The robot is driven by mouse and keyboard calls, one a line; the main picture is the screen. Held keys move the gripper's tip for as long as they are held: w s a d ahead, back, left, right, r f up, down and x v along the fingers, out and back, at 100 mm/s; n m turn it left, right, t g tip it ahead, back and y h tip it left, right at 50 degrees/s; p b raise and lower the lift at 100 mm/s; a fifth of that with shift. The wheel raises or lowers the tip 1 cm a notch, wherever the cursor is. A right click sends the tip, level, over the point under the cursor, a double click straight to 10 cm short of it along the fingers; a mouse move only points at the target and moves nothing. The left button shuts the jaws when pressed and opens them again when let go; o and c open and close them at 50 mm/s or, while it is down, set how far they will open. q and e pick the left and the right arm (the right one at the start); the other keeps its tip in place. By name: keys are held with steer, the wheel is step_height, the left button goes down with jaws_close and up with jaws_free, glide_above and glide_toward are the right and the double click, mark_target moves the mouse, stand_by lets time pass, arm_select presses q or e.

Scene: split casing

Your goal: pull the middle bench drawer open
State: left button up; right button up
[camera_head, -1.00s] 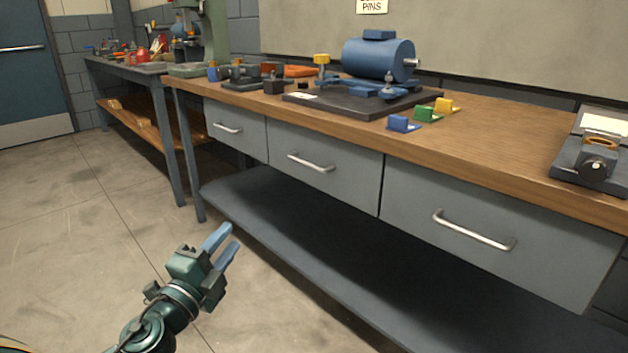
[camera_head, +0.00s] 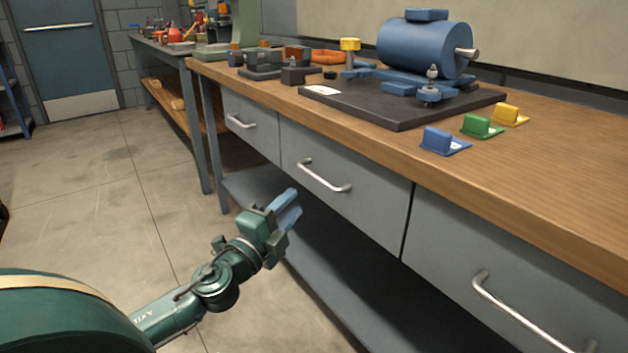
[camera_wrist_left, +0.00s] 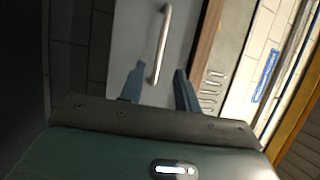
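The middle bench drawer (camera_head: 345,199) is a grey front, flush with the drawers beside it, with a silver bar handle (camera_head: 323,177). My left gripper (camera_head: 291,204) is in front of this drawer, lower and left of its handle in the head view. In the left wrist view its two blue fingers (camera_wrist_left: 158,80) are apart, with nothing held. A silver bar handle (camera_wrist_left: 160,45) on a grey front (camera_wrist_left: 128,40) shows ahead, its near end appearing between the fingertips. Contact cannot be told. My right gripper is in neither view.
The left drawer (camera_head: 251,130) and right drawer (camera_head: 500,268) look shut. The wooden bench top (camera_head: 390,150) carries a blue motor (camera_head: 425,48) on a dark plate and coloured blocks. A lower shelf (camera_head: 345,290) runs under the drawers. The floor (camera_head: 110,190) at left is clear.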

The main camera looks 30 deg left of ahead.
arm_select(q)
steer(key=w+r, duration=0.1)
steer(key=w, duration=0.7)
steer(key=shift+w+r, duration=0.25)
steer(key=shift+w, duration=0.1)
steer(key=shift+c, duration=0.4)
jaws_close()
